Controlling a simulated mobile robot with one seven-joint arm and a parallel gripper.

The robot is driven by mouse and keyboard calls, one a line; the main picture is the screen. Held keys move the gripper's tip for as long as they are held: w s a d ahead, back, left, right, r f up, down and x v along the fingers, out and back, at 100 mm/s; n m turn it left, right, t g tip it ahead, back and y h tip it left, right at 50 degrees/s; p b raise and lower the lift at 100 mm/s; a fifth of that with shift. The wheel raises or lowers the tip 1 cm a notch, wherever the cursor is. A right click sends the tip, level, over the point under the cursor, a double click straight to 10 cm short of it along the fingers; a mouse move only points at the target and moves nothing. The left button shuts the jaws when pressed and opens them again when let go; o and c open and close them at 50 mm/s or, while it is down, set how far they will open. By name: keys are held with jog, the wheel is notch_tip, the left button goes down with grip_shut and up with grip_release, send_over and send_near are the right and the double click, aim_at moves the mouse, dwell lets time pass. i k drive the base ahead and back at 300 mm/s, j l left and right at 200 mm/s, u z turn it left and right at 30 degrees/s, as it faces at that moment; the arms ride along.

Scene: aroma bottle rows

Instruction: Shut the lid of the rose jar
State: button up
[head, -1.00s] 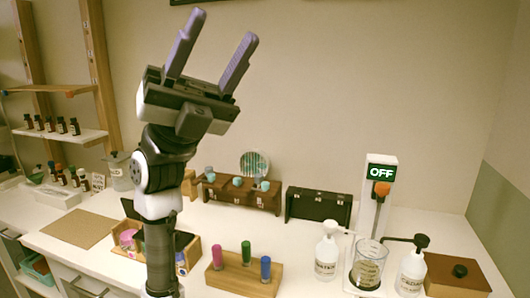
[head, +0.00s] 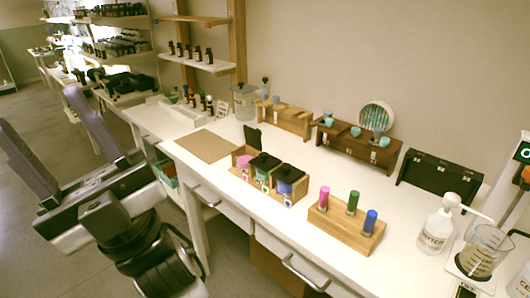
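A wooden holder (head: 283,201) stands near the front edge of the white counter, with three small jars in it. The leftmost jar, the rose jar (head: 243,161), shows pink, and a dark lid (head: 253,138) stands up open behind it. The green-marked jar (head: 264,163) and the blue-marked jar (head: 289,177) have dark lids lying flat on top. My gripper (head: 40,110) is at the lower left of the head view, over the floor. Its two purple-grey fingers are wide apart with nothing between them. It is well left of the holder and touches nothing.
A wooden block with pink, green and blue cylinders (head: 347,230) stands right of the holder. A brown mat (head: 206,146) lies behind left. White pump bottle (head: 438,228) and glass beaker (head: 483,251) stand at the right. Racks and a dark case line the wall.

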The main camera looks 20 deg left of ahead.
aim_at(253, 137)
jog(key=u, duration=1.1)
jog(key=i+u, duration=0.55)
